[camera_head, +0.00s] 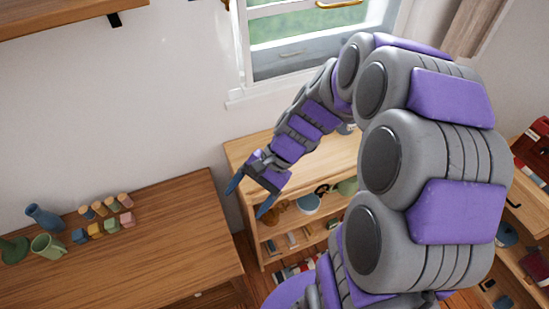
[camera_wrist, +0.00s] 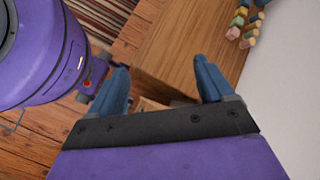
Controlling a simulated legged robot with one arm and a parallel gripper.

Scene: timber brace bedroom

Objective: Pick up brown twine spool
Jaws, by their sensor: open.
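My gripper (camera_head: 249,196) is open, its two blue fingers spread and pointing down, between the wooden table and the low shelf. In the wrist view its fingers (camera_wrist: 160,68) are apart with nothing between them. In the head view, a small brown item (camera_head: 278,217) sits on the shelf unit, just right of my gripper's fingertips and partly hidden. It may be the twine spool, but it is too small to be sure. No twine spool can be made out in the wrist view.
The wooden table (camera_head: 160,240) at left holds a blue vase (camera_head: 43,217), a green mug (camera_head: 47,247) and several coloured blocks (camera_head: 105,218). The low shelf (camera_head: 246,153) stands under the window and holds a blue-topped round item (camera_head: 308,204). Much of the table is clear.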

